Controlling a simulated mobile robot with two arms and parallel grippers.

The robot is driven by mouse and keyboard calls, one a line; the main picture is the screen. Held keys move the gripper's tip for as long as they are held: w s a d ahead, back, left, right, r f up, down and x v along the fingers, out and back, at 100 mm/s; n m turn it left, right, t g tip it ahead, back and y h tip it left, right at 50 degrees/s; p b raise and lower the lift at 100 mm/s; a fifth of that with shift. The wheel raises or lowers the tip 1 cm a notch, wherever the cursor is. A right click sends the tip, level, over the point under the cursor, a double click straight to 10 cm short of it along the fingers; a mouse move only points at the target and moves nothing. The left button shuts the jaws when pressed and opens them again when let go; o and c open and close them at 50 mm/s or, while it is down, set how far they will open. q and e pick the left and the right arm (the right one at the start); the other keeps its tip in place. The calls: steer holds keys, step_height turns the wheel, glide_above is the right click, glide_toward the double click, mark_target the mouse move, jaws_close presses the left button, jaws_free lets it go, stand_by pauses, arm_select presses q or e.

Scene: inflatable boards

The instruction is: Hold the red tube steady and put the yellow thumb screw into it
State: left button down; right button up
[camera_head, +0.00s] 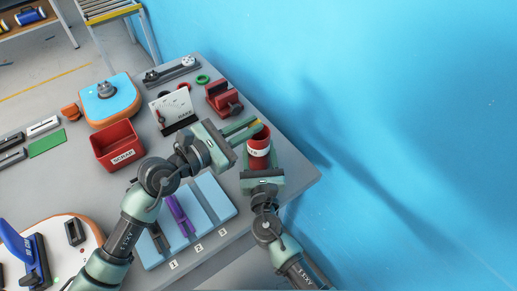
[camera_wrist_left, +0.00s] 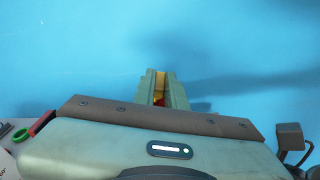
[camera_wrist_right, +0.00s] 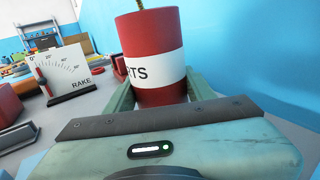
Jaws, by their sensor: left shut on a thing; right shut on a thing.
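The red tube (camera_head: 259,144) with a white band stands upright near the table's right edge. In the right wrist view the tube (camera_wrist_right: 152,65) shows part of a word ending in "TS". My right gripper (camera_head: 261,162) is shut around its lower part. My left gripper (camera_head: 257,124) is shut on the yellow thumb screw (camera_head: 259,122), over the tube's mouth. In the left wrist view the screw (camera_wrist_left: 161,84) is a yellow strip between the fingers, with red below. A dark yellowish shaft (camera_wrist_right: 139,4) shows at the tube's top; its depth in the tube is unclear.
The "RAKE" gauge (camera_head: 173,110) and a red vise-like block (camera_head: 223,98) stand behind the left gripper. A red "SCRAP" bin (camera_head: 118,145) is further left. A blue numbered tray (camera_head: 213,193) lies in front. A blue wall rises close on the right.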

arm_select(q)
steer(key=shift+f, duration=1.25)
steer(key=c, duration=1.4)
jaws_free()
steer(key=shift+f, duration=0.1)
steer(key=shift+o, duration=0.2)
steer(key=v, duration=1.2)
arm_select(e)
steer(key=o, duration=1.4)
steer(key=shift+o, duration=0.2)
